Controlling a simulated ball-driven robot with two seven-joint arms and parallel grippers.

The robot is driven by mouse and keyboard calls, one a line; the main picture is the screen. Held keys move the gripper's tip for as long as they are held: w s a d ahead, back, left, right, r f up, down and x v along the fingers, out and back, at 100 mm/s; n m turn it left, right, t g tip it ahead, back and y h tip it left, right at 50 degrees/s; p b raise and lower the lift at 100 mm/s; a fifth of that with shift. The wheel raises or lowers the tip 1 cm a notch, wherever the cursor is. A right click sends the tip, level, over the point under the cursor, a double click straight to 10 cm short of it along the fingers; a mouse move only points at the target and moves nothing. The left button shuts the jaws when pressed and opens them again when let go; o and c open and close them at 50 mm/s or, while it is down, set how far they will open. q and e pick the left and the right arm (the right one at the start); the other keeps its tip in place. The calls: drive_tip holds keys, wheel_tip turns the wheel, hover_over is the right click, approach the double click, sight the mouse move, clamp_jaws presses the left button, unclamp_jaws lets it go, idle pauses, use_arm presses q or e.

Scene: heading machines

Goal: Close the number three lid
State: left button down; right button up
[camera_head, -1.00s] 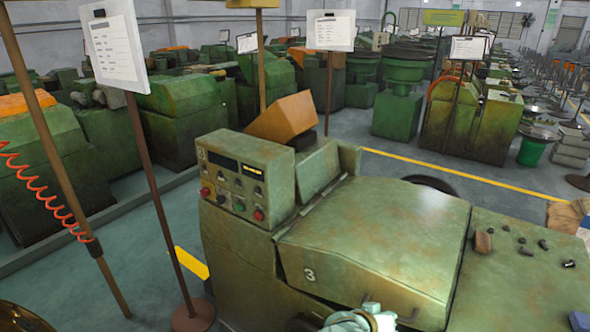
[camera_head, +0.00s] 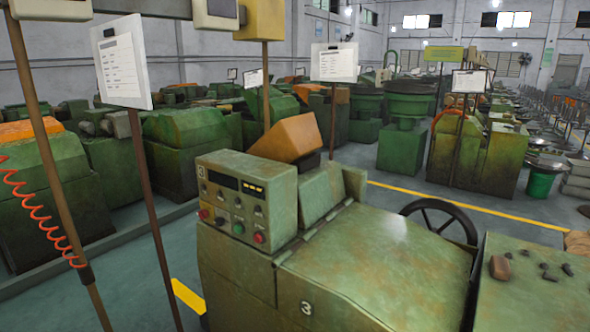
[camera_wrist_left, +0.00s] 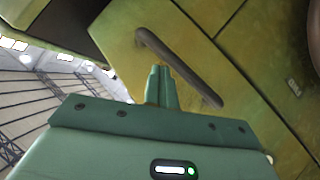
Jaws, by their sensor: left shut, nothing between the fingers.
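The number three lid (camera_head: 375,260) is a worn green panel lying low across the top of the machine, with a white "3" near its front left corner. Its front edge is cut off by the bottom of the head view. In the left wrist view a dark bar handle (camera_wrist_left: 185,70) crosses a green-yellow panel (camera_wrist_left: 215,55). My left gripper (camera_wrist_left: 160,72) is shut and empty, its fingertips close beside the handle; I cannot tell whether they touch it. Neither gripper shows in the head view now.
A control box (camera_head: 247,200) with buttons stands left of the lid. A dark handwheel (camera_head: 440,218) is behind it. A worktop (camera_head: 535,290) with small loose parts is at right. Sign posts (camera_head: 150,215) stand at left.

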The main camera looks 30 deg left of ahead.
use_arm(q)
drive_tip(key=shift+s+a+f, duration=0.2)
drive_tip(key=shift+s+f, duration=0.4)
drive_tip(key=shift+f, duration=0.3)
drive_tip(key=s+r+p, duration=0.8)
drive_tip(key=r+p, duration=0.1)
drive_tip(key=r, duration=0.2)
drive_tip(key=shift+r+p, duration=0.15)
drive_tip(key=shift+p, duration=0.2)
drive_tip(key=shift+w, duration=0.1)
